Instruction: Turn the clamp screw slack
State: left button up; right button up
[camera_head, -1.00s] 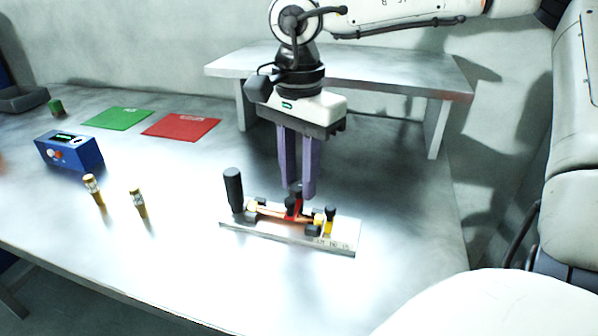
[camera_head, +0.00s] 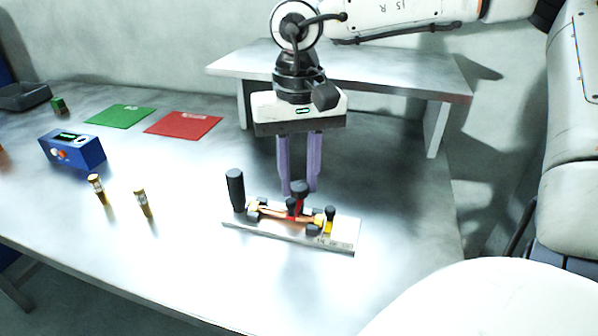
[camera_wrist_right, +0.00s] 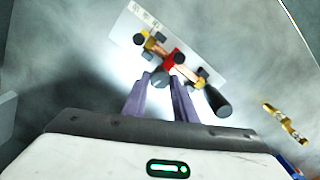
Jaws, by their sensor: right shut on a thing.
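The clamp screw's black knob (camera_head: 299,188) stands over a red clamp (camera_head: 292,206) in the middle of a small metal fixture (camera_head: 340,238). My right gripper (camera_head: 299,190) points straight down with its purple fingers shut on the knob. In the right wrist view the fingertips (camera_wrist_right: 160,82) sit at either side of the dark knob (camera_wrist_right: 160,75), by the red clamp (camera_wrist_right: 174,60). The fingers partly hide the knob. My left gripper is not in view.
A tall black handle (camera_head: 235,189) rises at the fixture's left end. Two brass cylinders (camera_head: 97,189) (camera_head: 143,203), a blue device (camera_head: 73,150), and green (camera_head: 120,115) and red (camera_head: 183,125) mats lie left. A raised bench (camera_head: 400,78) stands behind. The table front is clear.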

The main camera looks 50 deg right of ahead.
aim_at(298, 185)
jog(key=shift+n, duration=1.5)
jog(key=o, duration=1)
jog(key=shift+o, duration=0.2)
jog(key=shift+r, duration=0.1)
notch_tip(298, 185, up, 10)
jog(key=p, duration=0.1)
jog(key=shift+p, duration=0.3)
jog(key=shift+r, duration=0.15)
